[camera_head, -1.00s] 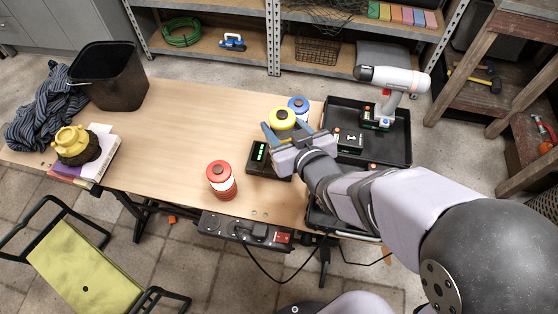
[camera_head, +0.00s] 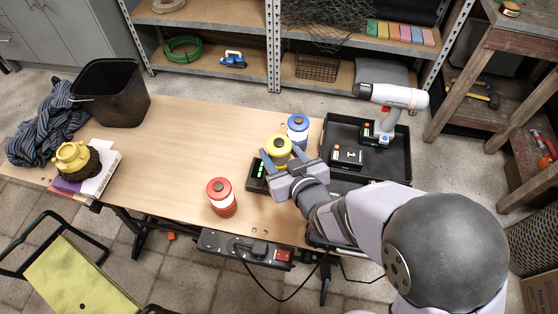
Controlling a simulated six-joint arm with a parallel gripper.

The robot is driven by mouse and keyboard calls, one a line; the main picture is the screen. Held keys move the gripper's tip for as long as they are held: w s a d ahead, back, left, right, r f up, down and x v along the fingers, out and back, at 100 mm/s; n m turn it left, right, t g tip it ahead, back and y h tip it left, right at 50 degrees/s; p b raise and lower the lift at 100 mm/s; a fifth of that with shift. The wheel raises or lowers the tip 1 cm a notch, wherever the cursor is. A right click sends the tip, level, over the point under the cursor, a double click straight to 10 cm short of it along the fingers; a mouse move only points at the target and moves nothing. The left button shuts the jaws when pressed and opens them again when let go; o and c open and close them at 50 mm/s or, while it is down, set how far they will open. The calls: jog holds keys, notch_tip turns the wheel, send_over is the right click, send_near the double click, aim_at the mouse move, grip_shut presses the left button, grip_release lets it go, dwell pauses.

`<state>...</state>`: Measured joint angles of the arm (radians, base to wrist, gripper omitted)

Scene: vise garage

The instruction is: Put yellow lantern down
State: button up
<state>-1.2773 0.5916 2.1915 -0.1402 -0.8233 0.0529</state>
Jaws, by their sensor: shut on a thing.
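The yellow lantern (camera_head: 278,149) is upright near the right part of the wooden table, its round yellow top with a dark cap showing. My gripper (camera_head: 281,160) is shut on it, with one finger on each side. The gripper and the lantern's top hide much of its lower part, so I cannot tell whether its base touches the table. A blue lantern (camera_head: 298,129) stands just behind it to the right. A red lantern (camera_head: 221,197) stands apart at the table's front edge.
A black charger (camera_head: 257,177) sits close at the yellow lantern's left. A black tray (camera_head: 399,162) with a drill (camera_head: 391,97) lies to the right. A black bin (camera_head: 112,95) and books (camera_head: 99,178) are at the left. The table's middle is clear.

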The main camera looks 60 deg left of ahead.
aim_at(279, 163)
jog(key=shift+f, duration=2)
jog(key=shift+f, duration=0.3)
jog(key=o, duration=1.2)
jog(key=shift+o, duration=0.2)
jog(key=shift+d+r, duration=0.15)
jog(key=shift+r, duration=0.25)
jog(key=p+v, duration=0.4)
jog(key=v, duration=0.7)
jog(key=shift+d+p, duration=0.3)
jog(key=shift+d, duration=0.05)
